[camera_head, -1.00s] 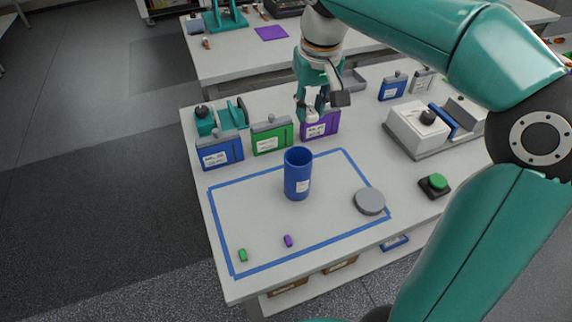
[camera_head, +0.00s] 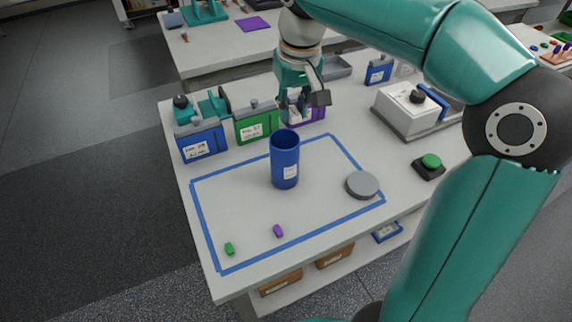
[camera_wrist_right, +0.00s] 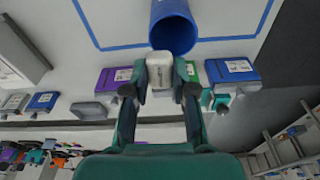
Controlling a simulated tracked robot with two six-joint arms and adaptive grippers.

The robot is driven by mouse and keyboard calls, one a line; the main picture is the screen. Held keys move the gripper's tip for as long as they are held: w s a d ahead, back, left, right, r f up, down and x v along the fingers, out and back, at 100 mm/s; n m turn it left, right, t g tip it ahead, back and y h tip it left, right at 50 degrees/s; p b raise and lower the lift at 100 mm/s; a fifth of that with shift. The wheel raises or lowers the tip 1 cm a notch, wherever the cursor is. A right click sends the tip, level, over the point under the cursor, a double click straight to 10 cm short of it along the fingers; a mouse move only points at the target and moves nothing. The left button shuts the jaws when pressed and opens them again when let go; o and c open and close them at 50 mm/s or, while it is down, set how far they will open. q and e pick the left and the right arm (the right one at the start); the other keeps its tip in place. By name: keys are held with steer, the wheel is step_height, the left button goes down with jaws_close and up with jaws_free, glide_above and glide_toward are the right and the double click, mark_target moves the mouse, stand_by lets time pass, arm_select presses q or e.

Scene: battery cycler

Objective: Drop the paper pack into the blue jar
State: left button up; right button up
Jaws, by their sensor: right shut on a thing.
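The blue jar (camera_head: 285,165) stands upright and open-topped inside the blue taped outline on the table; its side also shows in the right wrist view (camera_wrist_right: 172,27). My right gripper (camera_head: 292,112) is just behind the jar, in front of the purple box. In the right wrist view my right gripper (camera_wrist_right: 160,72) is shut on the white paper pack (camera_wrist_right: 160,70), which sits between the fingers close to the jar, not inside it. Whether the pack touches the jar I cannot tell. The pack is mostly hidden in the head view. My left gripper is not in view.
A blue box (camera_head: 201,145), a green box (camera_head: 256,125) and a purple box (camera_head: 312,114) stand behind the outline. A grey disc (camera_head: 362,185) lies right of the jar. A green button (camera_head: 431,161) is farther right.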

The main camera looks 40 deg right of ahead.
steer(key=o, duration=0.9)
steer(key=r, duration=0.4)
steer(key=s+r, duration=0.1)
steer(key=r, duration=0.6)
steer(key=shift+s+a+r, duration=0.3)
steer(key=shift+a+r, duration=0.05)
steer(key=shift+r, duration=0.05)
